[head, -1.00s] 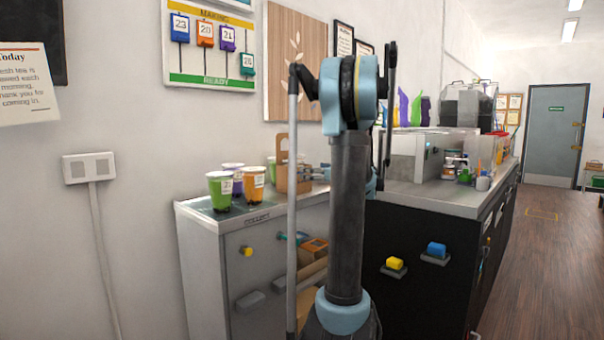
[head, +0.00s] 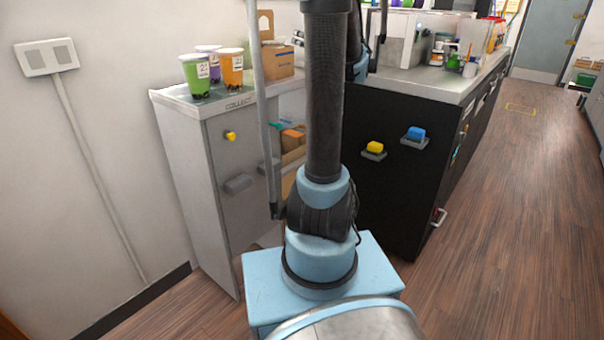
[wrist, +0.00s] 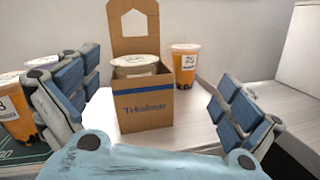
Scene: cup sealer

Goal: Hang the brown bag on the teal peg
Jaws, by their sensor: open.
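The brown bag (head: 281,64) is a carton-like carrier with an upright handle tab. It stands on the counter in the head view. The wrist view shows the bag (wrist: 146,103) upright, blue lettering on its front and a lidded cup (wrist: 134,66) inside. My gripper (wrist: 157,82) is open, with one finger to each side of the bag and space between. A small teal piece, perhaps the teal peg (head: 275,126), shows on the cabinet front, partly hidden behind my arm.
Filled cups (head: 195,75) stand left of the bag; another orange cup (wrist: 186,66) is behind it to the right. A yellow peg (head: 230,135) and grey ledge (head: 238,183) project from the cabinet. The black cabinet (head: 400,180) stands at right; floor beyond is clear.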

